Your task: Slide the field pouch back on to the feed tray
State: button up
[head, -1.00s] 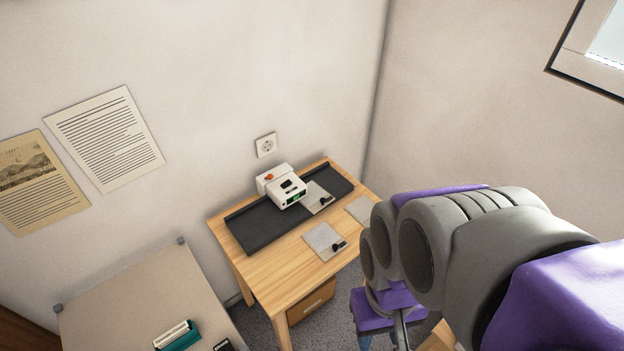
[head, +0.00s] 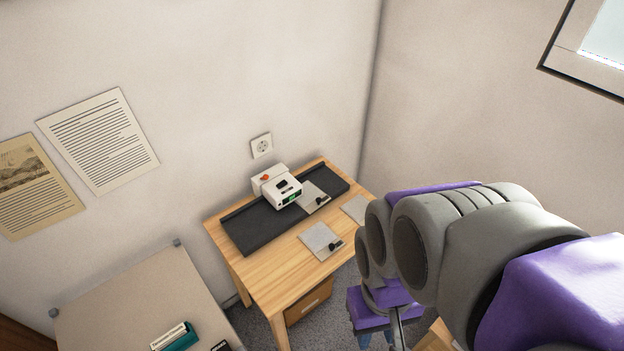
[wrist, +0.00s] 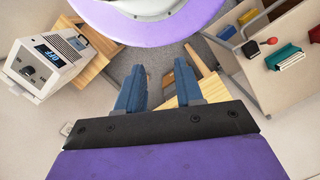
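A long dark feed tray (head: 256,231) lies along the back of the wooden table (head: 268,270), with a white machine (head: 275,184) straddling it. One grey pouch with a black clip (head: 312,195) lies on the tray to the right of the machine. Another grey clipped pouch (head: 319,240) lies on the bare wood in front of the tray. A third grey sheet or pouch (head: 354,210) is at the table's right, partly hidden by my arm. I cannot tell which is the field pouch. My gripper (wrist: 159,88) is open and empty, its blue fingers apart, low at the table's right.
A beige table (head: 140,300) at the left holds a teal item (head: 178,338). Carpet is open around the table's front.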

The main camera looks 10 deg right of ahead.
aim_at(322, 205)
jog(key=w+a+f+m+y, duration=0.1)
jog(key=w+a+m+y, duration=0.25)
jog(key=w, duration=0.85)
jog(key=w+a+f+m+y, duration=0.1)
jog(key=w+a+m+y, duration=0.3)
jog(key=w, duration=0.7)
jog(key=w+d+f+m+t+y, duration=0.1)
jog(key=w+d+f+m+y, duration=0.15)
jog(key=w, duration=0.35)
jog(key=w+d+f+m+t+y, duration=0.1)
jog(key=w+d+f+m, duration=0.15)
jog(key=w, duration=0.35)
jog(key=w+d+f+m+t, duration=0.3)
jog(key=w+d+f+m, duration=0.2)
jog(key=d+f, duration=0.4)
jog(key=w+d+f+m+t+b, duration=0.1)
jog(key=w+d+f+m+t, duration=0.3)
jog(key=d+f, duration=0.6)
jog(key=shift+w+d+m, duration=0.2)
jog(key=shift+w+m, duration=0.35)
jog(key=shift+w, duration=0.3)
jog(key=b+x, duration=0.2)
jog(key=x, duration=0.6)
jog(key=b+x, duration=0.2)
jog(key=x, duration=0.7)
jog(key=shift+w+a+r, duration=0.15)
jog(key=shift+w+a, duration=0.05)
jog(key=shift+w, duration=0.05)
